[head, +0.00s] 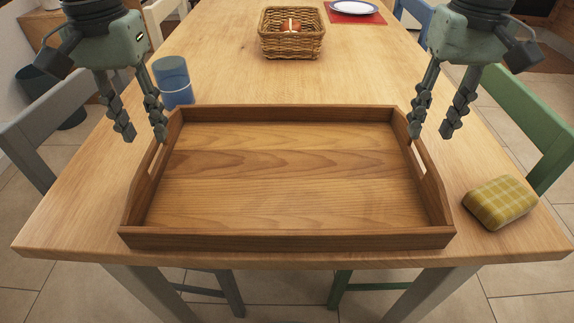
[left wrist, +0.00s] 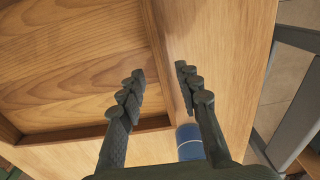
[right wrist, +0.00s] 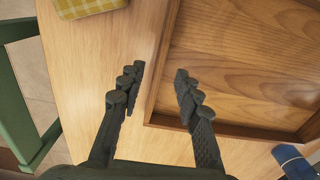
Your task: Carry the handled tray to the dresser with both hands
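The wooden tray (head: 290,239) lies flat and empty near the front edge of the table, with a handle slot in each short side. My left gripper (head: 145,138) is open above the tray's left side. In the left wrist view, the left gripper's fingertips (left wrist: 160,73) stand one on each side of the tray wall (left wrist: 166,50). My right gripper (head: 430,136) is open above the tray's right side. In the right wrist view, the right gripper's fingertips (right wrist: 160,72) flank the tray wall (right wrist: 159,86). Neither gripper visibly holds anything. The dresser is not identifiable.
A blue cylindrical container (head: 177,92) stands behind the tray's left corner. A yellow checked cloth-like block (head: 500,202) lies right of the tray. A wicker basket (head: 291,47) and a plate on a red mat (head: 356,17) are further back. Chairs (head: 540,115) flank the table (head: 380,75).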

